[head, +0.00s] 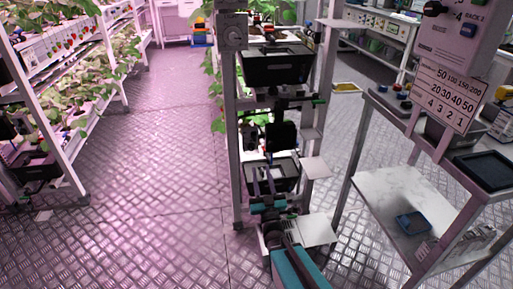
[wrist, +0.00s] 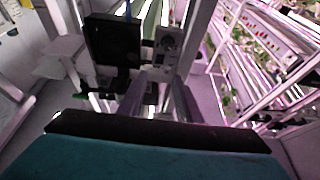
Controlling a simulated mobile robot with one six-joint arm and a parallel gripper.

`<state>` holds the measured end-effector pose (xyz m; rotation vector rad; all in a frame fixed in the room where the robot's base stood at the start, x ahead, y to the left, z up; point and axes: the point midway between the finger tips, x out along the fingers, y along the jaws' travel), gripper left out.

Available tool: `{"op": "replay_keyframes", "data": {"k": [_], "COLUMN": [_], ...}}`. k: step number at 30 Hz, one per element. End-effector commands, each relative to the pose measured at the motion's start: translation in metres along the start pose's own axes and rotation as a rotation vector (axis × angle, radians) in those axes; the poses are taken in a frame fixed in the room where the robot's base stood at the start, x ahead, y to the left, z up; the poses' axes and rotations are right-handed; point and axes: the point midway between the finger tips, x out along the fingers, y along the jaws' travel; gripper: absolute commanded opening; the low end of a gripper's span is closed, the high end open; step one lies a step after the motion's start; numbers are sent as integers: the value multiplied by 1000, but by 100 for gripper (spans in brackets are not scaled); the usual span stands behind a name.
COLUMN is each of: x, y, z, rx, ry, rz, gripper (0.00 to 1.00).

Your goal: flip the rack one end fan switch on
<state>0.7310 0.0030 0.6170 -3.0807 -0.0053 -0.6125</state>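The rack end stands in the middle of the head view, with a grey upright post (head: 231,130). A small grey box with a round face (head: 234,33) is fixed high on this post. In the wrist view a grey box with a round dial (wrist: 168,42) shows just beyond my fingers. It may carry the fan switch, but the switch's position is too small to tell. My gripper (head: 262,180) is in front of the rack's lower part. In the wrist view its two grey fingers (wrist: 161,100) are apart with nothing held between them.
Black bins (head: 278,68) sit on the rack, with white side plates (head: 315,167) at its right. A bench (head: 392,195) with a labelled control panel (head: 455,90) stands at the right. Planted racks (head: 65,60) line the left. The metal floor (head: 150,165) between is clear.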

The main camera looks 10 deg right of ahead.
Motion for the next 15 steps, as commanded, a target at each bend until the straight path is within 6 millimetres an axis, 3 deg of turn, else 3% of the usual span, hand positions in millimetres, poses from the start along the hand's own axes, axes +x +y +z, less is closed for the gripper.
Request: {"op": "replay_keyframes", "data": {"k": [8, 15], "x": [16, 49], "y": [1, 1], "z": [2, 0], "rx": [0, -1], "ry": [2, 2], "rz": [1, 1], "gripper": [31, 31]}}
